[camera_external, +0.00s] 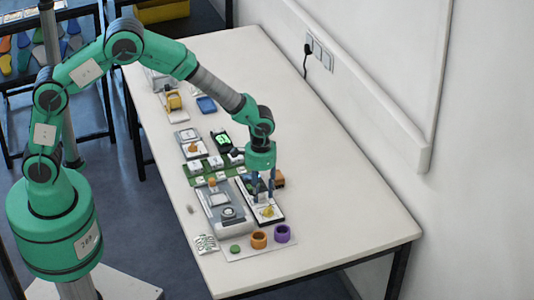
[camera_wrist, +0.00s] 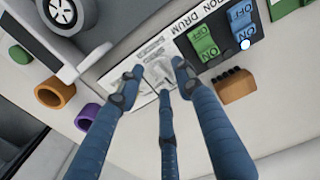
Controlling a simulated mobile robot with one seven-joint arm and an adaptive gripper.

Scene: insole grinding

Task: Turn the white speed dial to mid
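My gripper (camera_external: 262,193) points down over a narrow dark-edged panel (camera_external: 249,194) beside the grey machine. In the wrist view, its blue fingers (camera_wrist: 157,80) are spread apart around a pale, white-grey patch of the panel (camera_wrist: 152,55). This patch may be the white speed dial, but its outline and pointer are not clear. I cannot tell whether the fingertips touch it. In the outside view a small yellow part (camera_external: 267,212) sits near the panel's front end.
The grey machine (camera_external: 220,207) with a round wheel (camera_wrist: 62,12) stands close alongside. An orange ring (camera_external: 259,240), a purple ring (camera_external: 282,233) and a green disc (camera_external: 235,249) lie in front. An orange block (camera_wrist: 236,87) is beside the panel. The table's right side (camera_external: 340,210) is clear.

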